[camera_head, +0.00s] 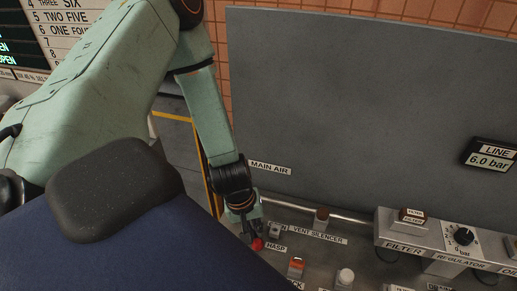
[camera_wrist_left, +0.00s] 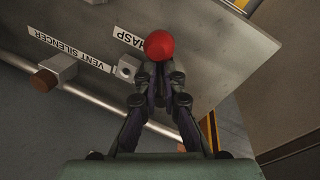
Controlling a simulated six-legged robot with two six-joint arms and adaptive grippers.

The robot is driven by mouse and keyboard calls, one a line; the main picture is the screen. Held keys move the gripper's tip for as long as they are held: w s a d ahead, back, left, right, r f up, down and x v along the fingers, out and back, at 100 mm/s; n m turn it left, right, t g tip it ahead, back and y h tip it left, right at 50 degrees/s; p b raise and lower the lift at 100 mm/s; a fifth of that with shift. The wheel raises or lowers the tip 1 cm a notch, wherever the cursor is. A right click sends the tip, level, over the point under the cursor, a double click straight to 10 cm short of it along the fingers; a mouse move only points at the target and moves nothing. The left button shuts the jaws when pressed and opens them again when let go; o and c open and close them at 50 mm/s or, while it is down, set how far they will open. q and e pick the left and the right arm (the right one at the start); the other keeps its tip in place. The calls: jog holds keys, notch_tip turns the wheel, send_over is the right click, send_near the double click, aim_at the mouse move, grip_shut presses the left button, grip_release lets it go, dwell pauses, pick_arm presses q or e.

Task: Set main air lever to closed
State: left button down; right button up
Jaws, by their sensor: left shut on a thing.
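The main air lever shows as a red round knob (camera_wrist_left: 159,45) in the left wrist view, beside the HASP label. In the head view the red knob (camera_head: 257,244) shows low, just left of the HASP label, partly covered by my gripper. My left gripper (camera_wrist_left: 160,72) is shut on the lever, with its fingertips just below the knob. In the head view the left gripper (camera_head: 250,228) points down at the panel under the MAIN AIR label (camera_head: 270,168). The lever's arm is hidden by the fingers, so I cannot tell its setting. My right gripper is not in view.
The vent silencer (camera_head: 321,216) stands right of the lever on a pipe; it also shows in the wrist view (camera_wrist_left: 46,80). An orange-topped part (camera_head: 296,266) and a pale knob (camera_head: 345,276) sit nearer. A regulator (camera_head: 460,237) is at right; a gauge reads 6.0 bar (camera_head: 489,156).

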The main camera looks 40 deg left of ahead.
pick_arm(q)
jog(key=shift+s+a+m+g+p, duration=0.35)
jog(key=shift+s+m+p, duration=0.2)
jog(key=shift+m+p, duration=0.6)
jog(key=shift+s+a+f+m+h+p, duration=0.15)
jog(key=shift+a+m+p, duration=0.15)
jog(key=shift+m, duration=0.4)
jog(key=shift+s+a+r+m+h+p, duration=0.1)
jog(key=shift+a+m+h+p, duration=0.1)
jog(key=shift+m+p, duration=0.35)
jog(key=shift+f+m, duration=0.1)
jog(key=shift+m, duration=0.2)
jog(key=c, duration=1.8)
grip_release()
jog(key=o, duration=0.3)
jog(key=shift+w, duration=0.15)
jog(key=shift+o, duration=0.4)
jog(key=shift+a, duration=0.1)
